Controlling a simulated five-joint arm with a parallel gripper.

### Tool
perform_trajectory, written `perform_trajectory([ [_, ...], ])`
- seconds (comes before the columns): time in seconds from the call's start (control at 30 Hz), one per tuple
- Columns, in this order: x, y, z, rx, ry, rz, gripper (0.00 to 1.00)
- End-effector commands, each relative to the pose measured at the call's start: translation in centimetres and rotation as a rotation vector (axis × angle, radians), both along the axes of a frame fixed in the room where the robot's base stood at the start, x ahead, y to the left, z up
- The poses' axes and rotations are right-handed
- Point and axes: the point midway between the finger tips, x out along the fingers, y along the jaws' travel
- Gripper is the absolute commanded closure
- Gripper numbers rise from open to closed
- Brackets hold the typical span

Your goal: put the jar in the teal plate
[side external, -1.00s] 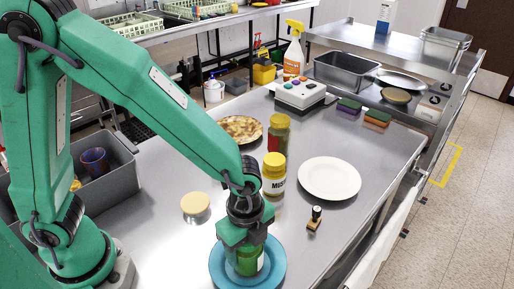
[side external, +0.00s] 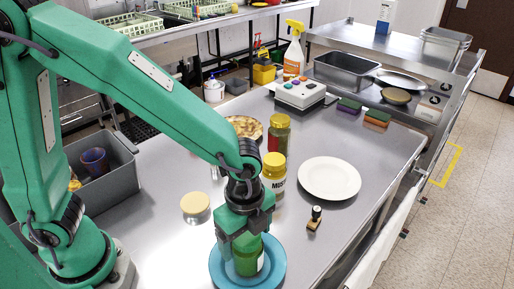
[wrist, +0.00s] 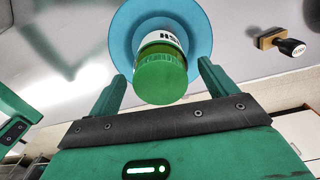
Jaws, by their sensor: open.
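A green jar (side external: 250,264) with a green lid and white label stands in the teal plate (side external: 216,270) at the front of the steel table. In the wrist view the jar's lid (wrist: 160,80) lies between my two fingers, with the teal plate (wrist: 122,38) beyond it. My gripper (side external: 246,246) is open above the jar, with a gap on each side of the lid. The jar's upper part is partly hidden by my gripper in the side view.
A white plate (side external: 330,178) and a stamp (side external: 315,218) are to the right. A grey bin (side external: 112,182) stands at far left.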

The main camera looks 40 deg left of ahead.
Motion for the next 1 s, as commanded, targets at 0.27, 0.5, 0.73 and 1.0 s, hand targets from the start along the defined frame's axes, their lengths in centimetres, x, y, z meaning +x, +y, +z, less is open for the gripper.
perform_trajectory([
  [0.27, 0.1, -0.1, 4.8, -0.003, -0.005, 0.000, 0.16],
  [0.5, 0.1, -0.1, 7.7, -0.002, -0.003, 0.000, 0.16],
  [0.73, 0.0, 0.0, 8.6, 0.000, -0.001, 0.000, 0.16],
  [1.0, 0.0, 0.0, 8.7, 0.000, -0.001, 0.000, 0.16],
])
